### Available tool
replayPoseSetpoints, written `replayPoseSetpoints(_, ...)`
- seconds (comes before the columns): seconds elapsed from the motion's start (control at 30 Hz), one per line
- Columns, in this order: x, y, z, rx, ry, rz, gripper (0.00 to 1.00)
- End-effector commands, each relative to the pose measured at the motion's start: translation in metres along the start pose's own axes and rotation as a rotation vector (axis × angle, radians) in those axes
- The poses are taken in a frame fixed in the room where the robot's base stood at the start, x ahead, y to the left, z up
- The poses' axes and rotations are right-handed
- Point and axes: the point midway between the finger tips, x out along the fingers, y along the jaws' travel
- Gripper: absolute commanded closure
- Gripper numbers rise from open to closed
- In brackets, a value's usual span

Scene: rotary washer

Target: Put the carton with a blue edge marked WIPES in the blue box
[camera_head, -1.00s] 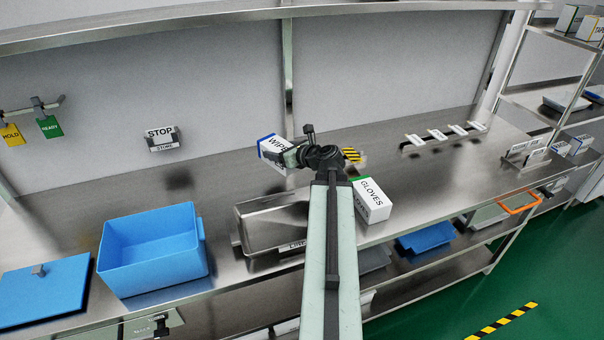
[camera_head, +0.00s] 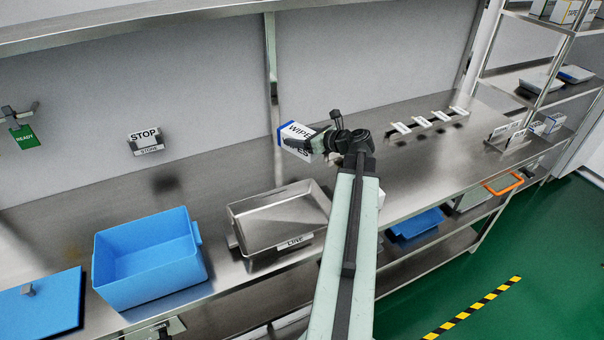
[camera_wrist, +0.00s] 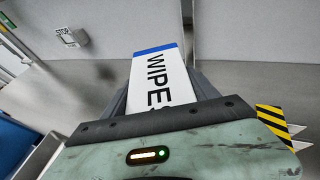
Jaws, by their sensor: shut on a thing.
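The white carton with a blue edge marked WIPES (camera_head: 297,137) is held by my gripper (camera_head: 318,143) above the back of the steel bench. In the wrist view the carton (camera_wrist: 158,80) sits between the fingers of my gripper (camera_wrist: 155,90), its lower part hidden by the gripper body. The open blue box (camera_head: 152,276) stands on the bench at the left, apart from the carton. It looks empty from here, though its near inside is hidden. A blue edge of it shows at the far left of the wrist view.
A shallow steel tray (camera_head: 255,207) lies between the blue box and my arm. A blue lid (camera_head: 50,305) with a knob lies left of the box. A row of small label holders (camera_head: 435,120) is at the right.

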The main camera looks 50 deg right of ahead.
Motion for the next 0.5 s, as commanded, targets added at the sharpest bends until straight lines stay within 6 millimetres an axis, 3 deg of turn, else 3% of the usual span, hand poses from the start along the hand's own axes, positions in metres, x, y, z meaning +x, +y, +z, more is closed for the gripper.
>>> replayPoseSetpoints(0.27,0.021,0.001,-0.056,0.000,0.000,0.000,0.87)
replayPoseSetpoints(0.5,0.023,0.001,-0.062,0.000,0.000,0.000,0.87)
